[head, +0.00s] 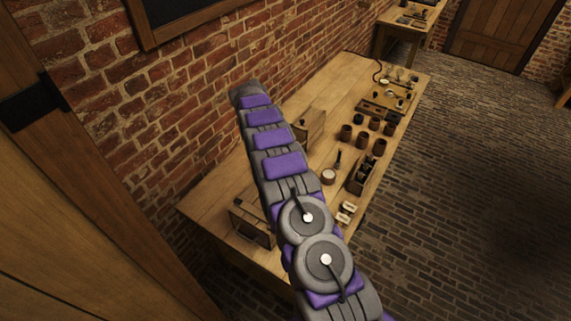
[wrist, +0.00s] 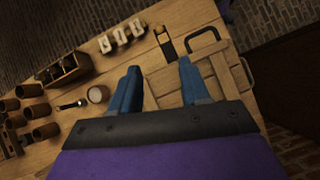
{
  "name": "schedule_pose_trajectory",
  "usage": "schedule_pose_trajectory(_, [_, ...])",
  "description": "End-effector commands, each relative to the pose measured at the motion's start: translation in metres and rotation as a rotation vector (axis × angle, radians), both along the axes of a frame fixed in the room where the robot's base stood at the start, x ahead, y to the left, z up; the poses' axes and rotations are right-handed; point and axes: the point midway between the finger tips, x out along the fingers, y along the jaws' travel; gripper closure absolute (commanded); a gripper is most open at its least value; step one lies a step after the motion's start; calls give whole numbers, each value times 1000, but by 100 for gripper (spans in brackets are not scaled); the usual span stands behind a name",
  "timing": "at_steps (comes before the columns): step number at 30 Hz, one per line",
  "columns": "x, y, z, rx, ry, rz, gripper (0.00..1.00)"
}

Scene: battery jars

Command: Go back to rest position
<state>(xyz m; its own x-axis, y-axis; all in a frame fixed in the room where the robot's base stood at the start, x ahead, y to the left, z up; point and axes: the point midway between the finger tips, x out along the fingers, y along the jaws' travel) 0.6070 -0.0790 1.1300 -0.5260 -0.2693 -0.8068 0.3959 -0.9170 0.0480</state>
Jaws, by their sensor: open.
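My gripper (wrist: 158,85) shows in the wrist view as two blue fingers spread apart. It is open, with nothing held between the fingers. In the head view my purple and grey arm reaches out over the workbench (head: 215,195); my fingertips are not visible there. Several brown jars (head: 362,138) stand grouped on the bench right of my arm; they also show at the left of the wrist view (wrist: 33,108).
A wooden rack (head: 357,178), a round white-topped pot (head: 328,176) and small white pieces (head: 346,212) sit near the bench's front edge. A wooden case (head: 250,222) stands left of my arm. A brick wall (head: 170,90) runs behind. The brick floor (head: 480,170) at right is clear.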

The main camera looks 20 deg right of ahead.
Motion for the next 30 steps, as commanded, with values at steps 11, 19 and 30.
schedule_pose_trajectory(11, [1, 0, 0, 0, 1, 0, 54])
schedule_pose_trajectory(19, [1, 0, 1, 0, 1, 0, 54])
schedule_pose_trajectory(30, [-15, 10, 34, 23, -50, -14, 54])
